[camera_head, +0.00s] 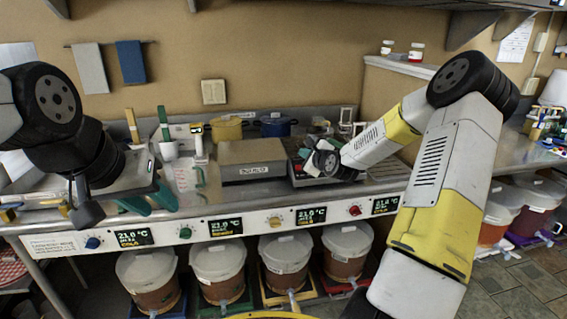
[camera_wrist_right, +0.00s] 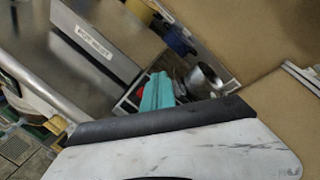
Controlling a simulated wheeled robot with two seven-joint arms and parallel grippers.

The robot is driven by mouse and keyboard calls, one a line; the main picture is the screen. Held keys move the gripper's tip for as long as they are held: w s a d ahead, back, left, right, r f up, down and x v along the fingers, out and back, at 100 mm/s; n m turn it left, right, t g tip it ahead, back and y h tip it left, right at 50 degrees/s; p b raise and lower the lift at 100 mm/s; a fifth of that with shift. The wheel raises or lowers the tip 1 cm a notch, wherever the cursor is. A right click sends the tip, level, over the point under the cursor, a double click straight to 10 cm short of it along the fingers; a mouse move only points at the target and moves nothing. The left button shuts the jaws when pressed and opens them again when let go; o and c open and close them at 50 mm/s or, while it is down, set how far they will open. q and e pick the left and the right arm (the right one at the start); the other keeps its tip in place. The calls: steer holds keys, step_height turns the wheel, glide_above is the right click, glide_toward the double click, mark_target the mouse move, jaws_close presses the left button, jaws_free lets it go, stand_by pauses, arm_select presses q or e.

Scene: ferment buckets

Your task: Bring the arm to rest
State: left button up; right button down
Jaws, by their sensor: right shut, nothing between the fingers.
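My right arm reaches in from the right in the head view and bends back over the counter. Its dark gripper (camera_head: 312,163) hangs above the counter near a flat scale-like device (camera_head: 300,178), shut and holding nothing. My left arm comes in at the left edge. Its dark gripper (camera_head: 84,208) points down in front of the counter's left part, and its finger opening cannot be made out. In the right wrist view a white slab with a black edge fills the bottom, and a teal item (camera_wrist_right: 157,92) shows behind it.
A steel counter (camera_head: 235,202) carries a grey labelled box (camera_head: 251,160), a yellow pot (camera_head: 226,129), a blue pot (camera_head: 275,126) and a clear jug (camera_head: 186,178). Its front panel has knobs and temperature displays. Lidded buckets (camera_head: 218,267) stand below. A tiled floor (camera_head: 520,280) lies at right.

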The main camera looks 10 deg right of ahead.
steer(key=s+a+r+n+g+h, duration=0.1)
steer(key=s+a+r+n+g, duration=0.25)
steer(key=s+n, duration=0.45)
steer(key=s+a+r+n+g, duration=0.25)
steer(key=s+r+n, duration=0.3)
steer(key=s, duration=0.35)
steer(key=s+a+r+n+g, duration=0.1)
steer(key=s+n, duration=0.4)
steer(key=s, duration=0.7)
steer(key=s+a+r+n+g, duration=0.1)
steer(key=s+r+n, duration=0.2)
steer(key=s, duration=1)
steer(key=n, duration=0.2)
steer(key=shift+n, duration=0.35)
steer(key=shift+w+a+r+y, duration=0.1)
steer(key=shift+w+a+y, duration=0.1)
steer(key=shift+y, duration=0.1)
